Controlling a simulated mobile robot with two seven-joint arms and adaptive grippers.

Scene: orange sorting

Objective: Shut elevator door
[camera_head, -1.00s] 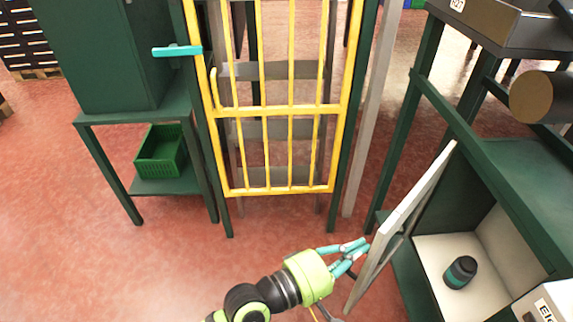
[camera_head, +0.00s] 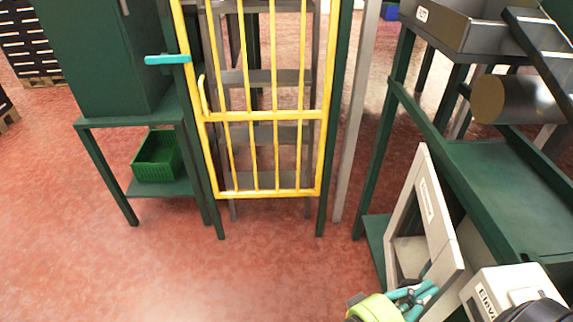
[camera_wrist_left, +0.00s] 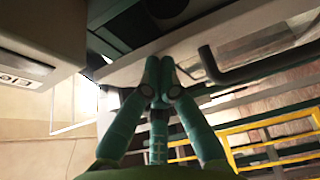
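The white door (camera_head: 425,215) hangs at the front of the green-framed unit on the right, with a small label on its face. It stands partly open, and a gap to the pale inside shows. My left gripper (camera_head: 420,292) is at the bottom right of the head view, by the door's lower part. In the left wrist view its teal fingers (camera_wrist_left: 160,78) come together at the tips, close to a pale panel, with nothing seen between them. Whether they touch the panel is unclear. A dark bar handle (camera_wrist_left: 225,72) is to their right. My right gripper is not in view.
A white labelled box (camera_head: 495,285) is at bottom right. The red floor in front is clear.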

